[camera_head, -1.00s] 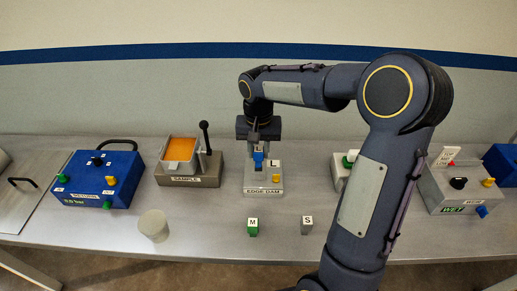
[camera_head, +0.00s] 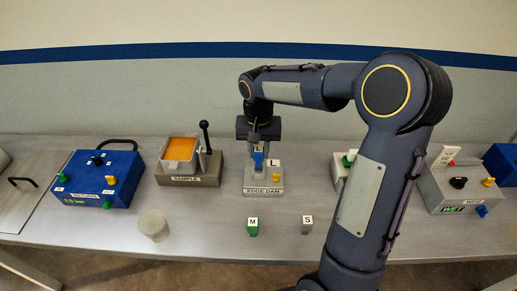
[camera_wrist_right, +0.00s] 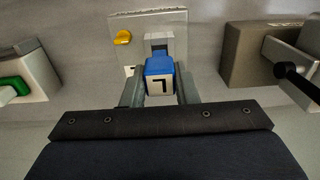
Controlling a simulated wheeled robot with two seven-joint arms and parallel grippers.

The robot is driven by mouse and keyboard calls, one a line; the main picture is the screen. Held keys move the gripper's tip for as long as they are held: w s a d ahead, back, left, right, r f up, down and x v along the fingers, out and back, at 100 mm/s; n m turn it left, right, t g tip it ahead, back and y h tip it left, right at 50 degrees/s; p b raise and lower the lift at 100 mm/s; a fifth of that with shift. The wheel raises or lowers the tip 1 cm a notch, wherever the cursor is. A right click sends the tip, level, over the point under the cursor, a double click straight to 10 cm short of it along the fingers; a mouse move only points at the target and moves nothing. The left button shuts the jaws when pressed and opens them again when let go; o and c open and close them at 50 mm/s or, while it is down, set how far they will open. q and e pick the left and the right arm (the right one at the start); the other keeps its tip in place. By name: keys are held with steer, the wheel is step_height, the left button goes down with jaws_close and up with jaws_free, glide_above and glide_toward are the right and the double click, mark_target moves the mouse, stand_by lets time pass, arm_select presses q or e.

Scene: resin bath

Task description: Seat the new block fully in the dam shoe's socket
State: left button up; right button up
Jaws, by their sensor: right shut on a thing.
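The dam shoe, a light grey block labelled EDGE DAM (camera_head: 264,190), stands on the bench near the middle of the head view. In the right wrist view the shoe (camera_wrist_right: 178,20) shows its socket just beyond the block. My right gripper (camera_head: 258,150) is over the shoe, pointing down, shut on a blue block with a white face marked L (camera_head: 258,159). In the wrist view the blue block (camera_wrist_right: 159,66) sits between the two fingers (camera_wrist_right: 160,88). I cannot tell how deep the block sits in the socket. My left gripper is not in view.
A green block marked M (camera_head: 252,228) and a grey block marked S (camera_head: 307,225) stand in front of the shoe. The SAMPLE box (camera_head: 190,172) is left of it. A WET box (camera_head: 460,188) stands far right.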

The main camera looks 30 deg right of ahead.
mark_target(259, 159)
steer(key=shift+f+b, duration=1.4)
steer(key=shift+f, duration=0.55)
steer(key=o, duration=1)
step_height(259, 159, up, 8)
steer(key=shift+f, duration=0.1)
